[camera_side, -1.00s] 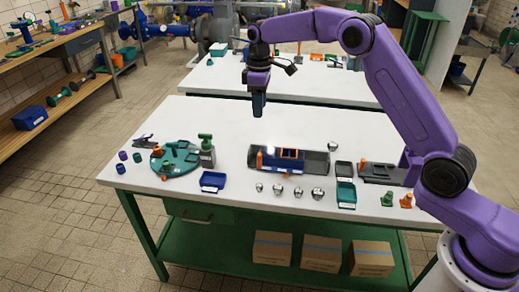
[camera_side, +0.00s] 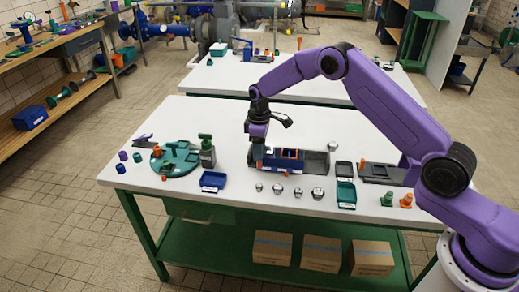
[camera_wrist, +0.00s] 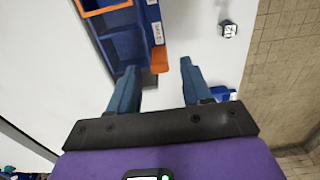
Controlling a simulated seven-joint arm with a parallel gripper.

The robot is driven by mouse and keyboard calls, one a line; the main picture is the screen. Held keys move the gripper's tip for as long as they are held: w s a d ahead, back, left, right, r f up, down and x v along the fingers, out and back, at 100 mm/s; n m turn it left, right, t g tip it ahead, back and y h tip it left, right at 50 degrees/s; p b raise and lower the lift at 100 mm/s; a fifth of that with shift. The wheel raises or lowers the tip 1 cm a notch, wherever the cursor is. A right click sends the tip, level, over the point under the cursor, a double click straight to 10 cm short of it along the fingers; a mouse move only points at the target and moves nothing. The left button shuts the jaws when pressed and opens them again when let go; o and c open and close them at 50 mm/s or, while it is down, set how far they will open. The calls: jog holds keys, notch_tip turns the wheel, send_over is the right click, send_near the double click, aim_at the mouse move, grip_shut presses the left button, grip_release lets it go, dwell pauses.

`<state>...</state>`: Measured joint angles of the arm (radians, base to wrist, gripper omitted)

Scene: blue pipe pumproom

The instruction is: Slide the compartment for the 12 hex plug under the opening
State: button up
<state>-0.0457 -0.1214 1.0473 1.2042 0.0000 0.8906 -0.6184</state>
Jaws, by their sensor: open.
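A blue compartment box (camera_side: 283,167) sits in a long grey housing (camera_side: 318,165) on the white table. An orange-framed opening (camera_side: 289,153) lies above it. The wrist view shows blue compartments (camera_wrist: 123,43), white labels too small to read, part of the orange frame (camera_wrist: 104,9) and an orange upright tab (camera_wrist: 160,58). My gripper (camera_side: 257,154) is low at the housing's left end. In the wrist view its fingers (camera_wrist: 158,68) are apart, with the tab appearing between their tips; I see no contact.
A green turntable (camera_side: 175,160) and a grey-green bottle-like object (camera_side: 207,152) stand to the left. A blue tray (camera_side: 213,181) lies front left of the housing, and a teal bin (camera_side: 346,194) to its right.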

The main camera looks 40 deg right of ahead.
jog(key=shift+f, duration=0.3)
grip_shut()
send_over(284, 170)
jog(key=shift+d, duration=0.15)
dwell(0.4)
grip_release()
notch_tip(284, 170, up, 18)
jog(key=shift+f, duration=0.25)
dwell(0.4)
